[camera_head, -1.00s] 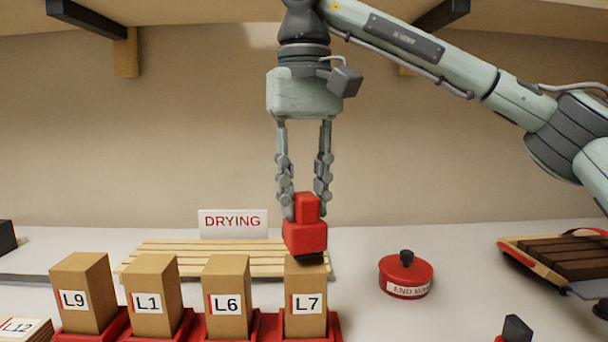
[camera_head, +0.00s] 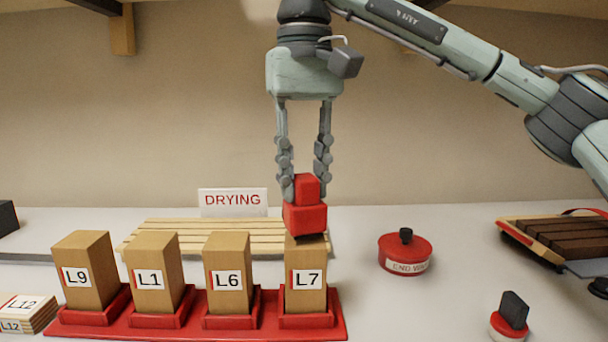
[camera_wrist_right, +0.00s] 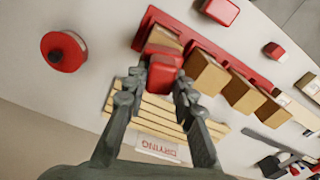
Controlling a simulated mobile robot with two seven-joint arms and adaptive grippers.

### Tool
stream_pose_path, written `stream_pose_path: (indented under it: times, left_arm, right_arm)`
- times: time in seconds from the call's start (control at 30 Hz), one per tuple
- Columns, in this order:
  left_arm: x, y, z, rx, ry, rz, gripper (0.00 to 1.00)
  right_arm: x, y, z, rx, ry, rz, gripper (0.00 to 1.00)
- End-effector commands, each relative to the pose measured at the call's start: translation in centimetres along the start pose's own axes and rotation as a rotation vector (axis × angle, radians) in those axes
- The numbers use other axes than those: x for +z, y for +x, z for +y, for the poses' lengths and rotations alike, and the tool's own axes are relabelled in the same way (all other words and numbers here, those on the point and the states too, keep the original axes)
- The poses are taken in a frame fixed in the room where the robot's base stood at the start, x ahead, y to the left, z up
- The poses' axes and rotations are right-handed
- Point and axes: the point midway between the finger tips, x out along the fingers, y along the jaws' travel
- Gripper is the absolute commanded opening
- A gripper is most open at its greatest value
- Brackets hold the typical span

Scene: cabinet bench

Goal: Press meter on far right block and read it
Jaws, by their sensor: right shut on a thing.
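The red meter (camera_head: 305,217) has a dark underside and sits at the top of the far right wooden block, labelled L7 (camera_head: 305,288). It looks to be touching the block's top. My right gripper (camera_head: 305,188) points down from above and is shut on the meter's upper part; the meter also shows between the fingers in the right wrist view (camera_wrist_right: 162,72). No display or reading on the meter can be seen. Blocks L6 (camera_head: 228,280), L1 (camera_head: 153,280) and L9 (camera_head: 87,278) stand upright to the left. My left gripper is not in view.
The blocks stand in a red tray (camera_head: 335,330). Behind it lies a slatted rack (camera_head: 150,234) with a DRYING sign (camera_head: 233,201). A red END WAX tin (camera_head: 405,254) and a red-based dark-handled object (camera_head: 511,318) are at right. Block L12 (camera_head: 25,312) lies at front left.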

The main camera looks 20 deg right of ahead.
Motion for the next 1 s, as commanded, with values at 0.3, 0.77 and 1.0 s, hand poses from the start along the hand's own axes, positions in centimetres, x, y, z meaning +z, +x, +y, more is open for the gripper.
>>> stream_pose_path:
  times: [0.3, 0.77, 1.0]
  left_arm:
    - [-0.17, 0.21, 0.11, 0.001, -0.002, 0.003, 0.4]
    - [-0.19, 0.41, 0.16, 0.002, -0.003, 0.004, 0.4]
    - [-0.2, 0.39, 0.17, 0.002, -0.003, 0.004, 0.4]
  right_arm:
    - [0.0, 0.41, 0.01, 0.0, 0.0, 0.001, 0.0]
    - [0.01, 0.84, 0.01, 0.0, 0.0, 0.0, 0.0]
    - [0.0, 0.84, 0.01, 0.0, 0.0, 0.0, 0.0]
